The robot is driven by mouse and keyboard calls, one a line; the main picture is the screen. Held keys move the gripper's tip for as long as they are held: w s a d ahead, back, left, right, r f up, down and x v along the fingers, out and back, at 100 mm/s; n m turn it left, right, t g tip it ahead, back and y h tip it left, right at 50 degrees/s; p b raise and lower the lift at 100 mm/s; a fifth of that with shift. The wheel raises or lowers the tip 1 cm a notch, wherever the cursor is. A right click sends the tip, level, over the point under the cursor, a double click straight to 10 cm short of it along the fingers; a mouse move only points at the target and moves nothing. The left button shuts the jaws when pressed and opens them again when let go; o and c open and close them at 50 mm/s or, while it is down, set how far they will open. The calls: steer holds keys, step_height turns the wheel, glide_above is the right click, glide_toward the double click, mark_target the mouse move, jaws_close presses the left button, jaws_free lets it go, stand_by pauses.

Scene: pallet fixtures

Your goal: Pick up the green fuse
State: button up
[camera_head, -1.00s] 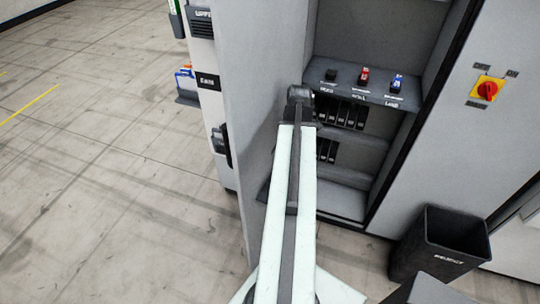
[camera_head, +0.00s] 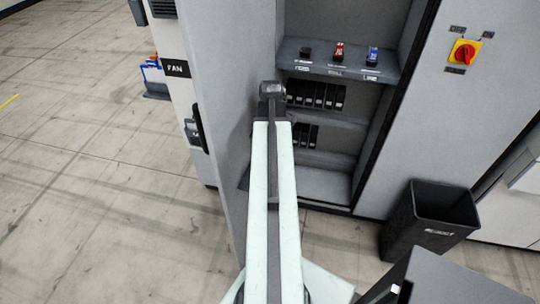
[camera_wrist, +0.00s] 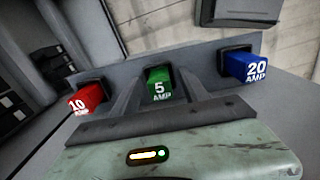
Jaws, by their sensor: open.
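The green fuse (camera_wrist: 159,83), marked 5 AMP, sits in a dark holder on a grey panel in the middle of the wrist view. My gripper (camera_wrist: 160,76) is open, with its grey fingers appearing on either side of the green fuse. Whether they touch it I cannot tell. A red 10 AMP fuse (camera_wrist: 86,98) is to the left and a blue 20 AMP fuse (camera_wrist: 246,67) to the right, both in holders. In the head view my arm reaches up the middle, and its end hides the fingers.
An open grey cabinet has a shelf (camera_head: 340,67) with black, red (camera_head: 338,52) and blue (camera_head: 373,56) blocks. Rows of black modules (camera_head: 316,94) are below. A red rotary switch (camera_head: 464,53) is on the right, above a black bin (camera_head: 430,222).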

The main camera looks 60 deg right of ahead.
jaws_close()
step_height(320, 180, up, 10)
steer(key=p, duration=1)
steer(key=shift+r+p, duration=0.1)
steer(key=shift+p, duration=0.25)
